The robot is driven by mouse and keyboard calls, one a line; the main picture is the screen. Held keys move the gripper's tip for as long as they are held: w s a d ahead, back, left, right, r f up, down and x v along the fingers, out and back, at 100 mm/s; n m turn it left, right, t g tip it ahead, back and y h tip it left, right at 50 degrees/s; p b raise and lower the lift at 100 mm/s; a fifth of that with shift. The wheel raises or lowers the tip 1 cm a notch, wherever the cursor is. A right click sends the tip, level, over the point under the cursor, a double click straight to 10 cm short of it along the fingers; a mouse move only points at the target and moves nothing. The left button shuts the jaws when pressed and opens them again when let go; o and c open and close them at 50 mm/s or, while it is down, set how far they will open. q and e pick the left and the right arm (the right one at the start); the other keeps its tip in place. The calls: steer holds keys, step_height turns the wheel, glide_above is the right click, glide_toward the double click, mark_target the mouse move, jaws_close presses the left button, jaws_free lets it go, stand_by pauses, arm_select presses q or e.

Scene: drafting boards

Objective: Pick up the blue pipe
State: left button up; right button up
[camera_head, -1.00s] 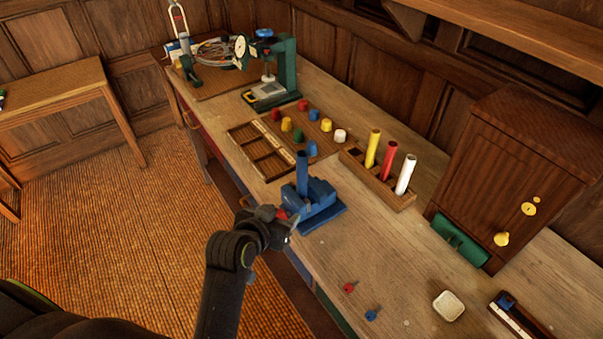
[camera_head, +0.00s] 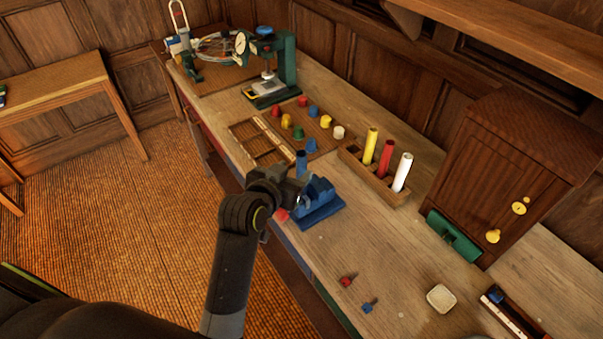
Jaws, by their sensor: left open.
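The blue pipe (camera_head: 301,161) stands upright at the blue vise (camera_head: 318,205) near the front edge of the workbench. Its lower part is hidden behind my left gripper. My left gripper (camera_head: 296,198) is open, in front of the pipe and the vise in this view. Its fingers are small and partly hidden, and I cannot tell whether they touch the pipe. My right gripper is not in view.
A wooden rack (camera_head: 379,179) holds yellow, red and white pipes upright behind the vise. A board with several coloured caps (camera_head: 326,122) lies to its left. A wooden cabinet (camera_head: 500,165) stands right. Red (camera_head: 346,281) and blue (camera_head: 368,306) small parts lie in front.

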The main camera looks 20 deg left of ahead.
mark_target(299, 161)
arm_select(q)
steer(key=shift+p+x, duration=0.4)
steer(key=shift+x, duration=1.55)
steer(key=shift+w+p, duration=0.4)
steer(key=shift+w, duration=0.05)
steer(key=w, duration=0.1)
steer(key=w+p, duration=0.1)
steer(key=shift+w+a+f+p, duration=0.15)
steer(key=shift+w+f+p, duration=0.15)
steer(key=shift+w+f, duration=0.5)
steer(key=shift+w, duration=0.25)
jaws_close()
